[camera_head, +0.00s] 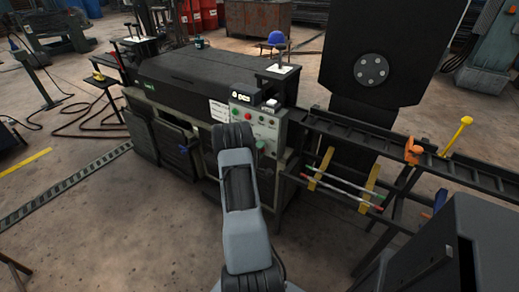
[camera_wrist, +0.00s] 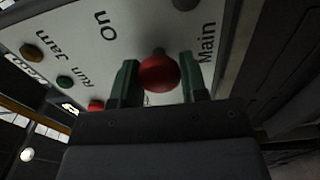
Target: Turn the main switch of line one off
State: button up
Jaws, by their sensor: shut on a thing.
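The main switch shows in the wrist view as a red ball knob (camera_wrist: 159,74) on a light control panel (camera_wrist: 85,40). The words "On" and "Main" are printed to either side of it. My gripper (camera_wrist: 159,80) has its two green fingers on either side of the knob, shut on it. An "Off" mark is not in view. In the head view the panel (camera_head: 241,107) is on the front of the dark machine (camera_head: 190,75), and my arm (camera_head: 240,190) reaches to it. My fingers are hidden there behind the arm.
In the wrist view a red button (camera_wrist: 96,105), a green button (camera_wrist: 64,82) and a brown button (camera_wrist: 31,51) sit on the panel near my gripper. In the head view a dark rail frame (camera_head: 345,130) with yellow brackets stands right of the panel. Floor at left is mostly open.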

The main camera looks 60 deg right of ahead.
jog(key=shift+d+r, duration=0.1)
dwell(0.3)
jog(key=o, duration=0.9)
jog(key=shift+a, duration=0.2)
jog(key=a+p, duration=0.1)
jog(key=a, duration=1.2)
jog(key=shift+a, duration=0.3)
